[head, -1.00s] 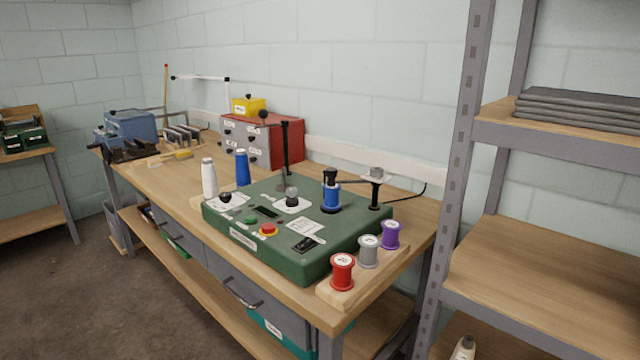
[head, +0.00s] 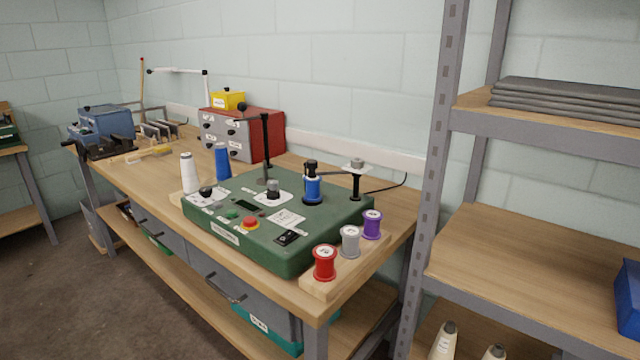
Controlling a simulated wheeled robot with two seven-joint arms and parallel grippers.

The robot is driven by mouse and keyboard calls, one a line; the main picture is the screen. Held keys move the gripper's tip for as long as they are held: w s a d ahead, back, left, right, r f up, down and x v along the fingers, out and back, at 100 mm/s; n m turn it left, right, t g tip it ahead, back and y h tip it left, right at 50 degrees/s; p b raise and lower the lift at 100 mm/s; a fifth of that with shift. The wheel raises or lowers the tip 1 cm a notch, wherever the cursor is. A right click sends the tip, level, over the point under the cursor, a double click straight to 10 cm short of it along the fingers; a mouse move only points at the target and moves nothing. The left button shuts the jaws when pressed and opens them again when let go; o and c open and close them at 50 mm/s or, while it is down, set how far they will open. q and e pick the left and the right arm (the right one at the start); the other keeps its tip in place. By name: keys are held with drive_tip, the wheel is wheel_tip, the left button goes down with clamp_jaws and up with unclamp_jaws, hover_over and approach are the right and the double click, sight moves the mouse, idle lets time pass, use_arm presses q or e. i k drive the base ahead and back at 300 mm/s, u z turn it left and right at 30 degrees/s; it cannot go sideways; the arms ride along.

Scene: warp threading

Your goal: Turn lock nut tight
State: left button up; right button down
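The green machine (head: 270,238) sits on the front part of the wooden workbench. A blue spool (head: 313,188) stands upright on its top with a black knob-like piece (head: 312,167) above it. I cannot tell whether that black piece is the lock nut. A black post with a small grey-topped plate (head: 356,168) stands to the right of the spool. Another black post (head: 265,145) and a grey knob (head: 273,188) stand further left. A red button (head: 250,223) is near the machine's front edge. Neither of my grippers shows in the head view.
Red, grey and purple spools (head: 324,263) stand on a wooden strip at the bench's right end. White and blue cones (head: 189,173) stand left of the machine. A metal shelf rack (head: 433,180) rises close on the right. Open floor (head: 60,290) lies at front left.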

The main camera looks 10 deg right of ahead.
sight(355, 163)
drive_tip(key=z, duration=0.45)
drive_tip(key=k, duration=0.55)
drive_tip(key=z, duration=0.5)
drive_tip(key=i, duration=1)
drive_tip(key=u, duration=0.75)
